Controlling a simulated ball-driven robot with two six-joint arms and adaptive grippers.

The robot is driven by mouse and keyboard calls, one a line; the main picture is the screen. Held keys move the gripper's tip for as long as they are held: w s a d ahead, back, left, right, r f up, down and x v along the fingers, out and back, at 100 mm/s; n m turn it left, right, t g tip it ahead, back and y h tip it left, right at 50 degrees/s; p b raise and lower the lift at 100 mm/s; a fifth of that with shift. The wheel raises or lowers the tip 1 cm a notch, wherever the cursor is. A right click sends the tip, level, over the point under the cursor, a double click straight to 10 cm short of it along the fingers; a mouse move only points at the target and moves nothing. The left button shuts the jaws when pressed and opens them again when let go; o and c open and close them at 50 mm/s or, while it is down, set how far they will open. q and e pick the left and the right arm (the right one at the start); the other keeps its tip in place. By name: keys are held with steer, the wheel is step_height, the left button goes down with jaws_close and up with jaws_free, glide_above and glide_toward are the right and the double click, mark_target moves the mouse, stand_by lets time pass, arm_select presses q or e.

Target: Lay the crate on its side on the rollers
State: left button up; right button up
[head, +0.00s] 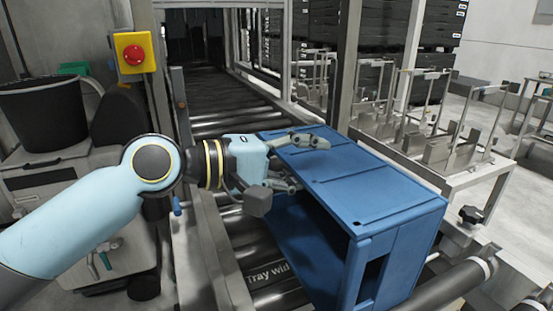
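The blue crate (375,200) rests on the rollers (255,235). A broad flat panel faces up, and its open side seems to face left, toward my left arm, so it looks laid on its side. My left gripper (308,164) is at the crate's far left edge. One finger is above the upper panel and the other is lower, by the open side. The fingers are spread apart with a gap between them; whether either touches the crate is unclear. My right gripper is not in view.
The roller track runs back into a dark tunnel (195,50). A yellow box with a red stop button (133,55) stands at the left rail. A metal rack table (450,165) stands to the right. A bare roller (455,285) shows at the front right.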

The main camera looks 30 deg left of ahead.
arm_select(q)
steer(key=v, duration=0.7)
steer(key=shift+s+a+r, duration=0.1)
steer(key=shift+s, duration=0.05)
